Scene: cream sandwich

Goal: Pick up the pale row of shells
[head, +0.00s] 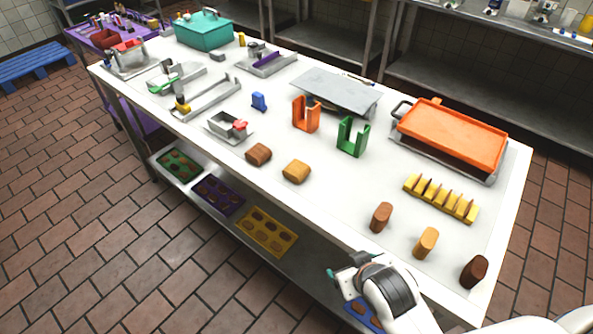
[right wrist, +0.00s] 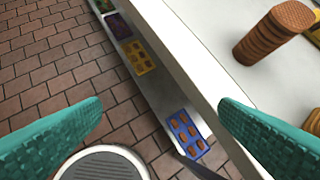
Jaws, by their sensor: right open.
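The pale tan row of shells (head: 426,242) lies on the table near its front right, between a mid-brown row (head: 381,217) and a dark brown row (head: 474,271). My right gripper (head: 333,273) is at the table's front edge, to the left of and nearer than the pale row. In the right wrist view, its teal fingers (right wrist: 160,105) are wide apart with nothing between them. One brown row (right wrist: 265,35) stands on the table at the upper right there, apart from the fingers; it seems to be the mid-brown one. My left gripper is not in view.
A yellow slotted rack (head: 441,198) lies behind the rows. An orange tray (head: 452,134) is further back. Green (head: 352,137) and orange (head: 306,114) holders stand mid-table. Two brown pieces (head: 297,171) (head: 258,154) lie near the front edge. Coloured trays (head: 266,232) sit on the lower shelf.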

